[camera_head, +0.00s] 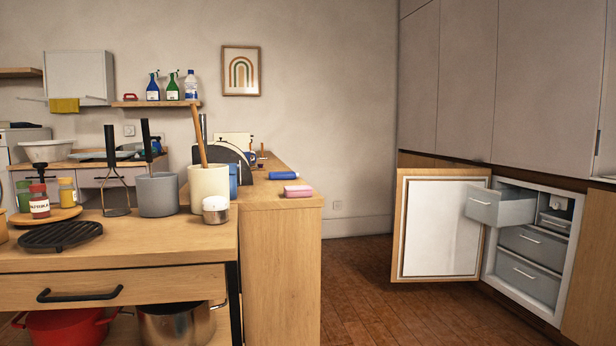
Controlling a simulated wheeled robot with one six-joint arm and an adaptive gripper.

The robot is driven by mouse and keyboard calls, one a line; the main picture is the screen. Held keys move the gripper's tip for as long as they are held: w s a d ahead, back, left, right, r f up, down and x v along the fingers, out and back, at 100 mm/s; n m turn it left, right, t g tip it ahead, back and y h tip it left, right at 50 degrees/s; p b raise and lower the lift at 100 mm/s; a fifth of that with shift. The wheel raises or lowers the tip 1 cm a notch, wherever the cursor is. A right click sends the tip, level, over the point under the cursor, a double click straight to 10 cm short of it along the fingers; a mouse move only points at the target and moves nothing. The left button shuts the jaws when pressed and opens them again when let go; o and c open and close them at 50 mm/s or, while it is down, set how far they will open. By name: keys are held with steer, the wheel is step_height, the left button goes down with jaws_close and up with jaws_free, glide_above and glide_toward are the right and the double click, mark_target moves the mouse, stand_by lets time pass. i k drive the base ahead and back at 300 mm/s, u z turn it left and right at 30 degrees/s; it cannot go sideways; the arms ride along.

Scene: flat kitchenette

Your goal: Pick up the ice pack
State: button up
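A small blue item (283,175) lies flat on the wooden counter (270,202), near its right edge. It may be the ice pack, but it is too small to tell. A pink item (298,191) with a paler underside lies just in front of it. The freezer (546,248) at the right has its door (440,228) swung open to the left. Its top drawer (501,208) is pulled out, and I cannot see what lies inside. My gripper is not in view.
A nearer wooden table (150,245) at the left holds a grey pot (157,194), a cream crock (208,187), jars and a black trivet (61,235). The wooden floor (370,290) between counter and freezer is clear. The open door juts into this space.

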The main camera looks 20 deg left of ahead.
mark_target(272, 176)
steer(key=z, duration=0.2)
steer(key=i, duration=2.05)
steer(key=u, duration=0.8)
steer(key=i, duration=1.1)
steer(key=u, duration=1.4)
steer(key=i, duration=0.45)
steer(key=u, duration=0.4)
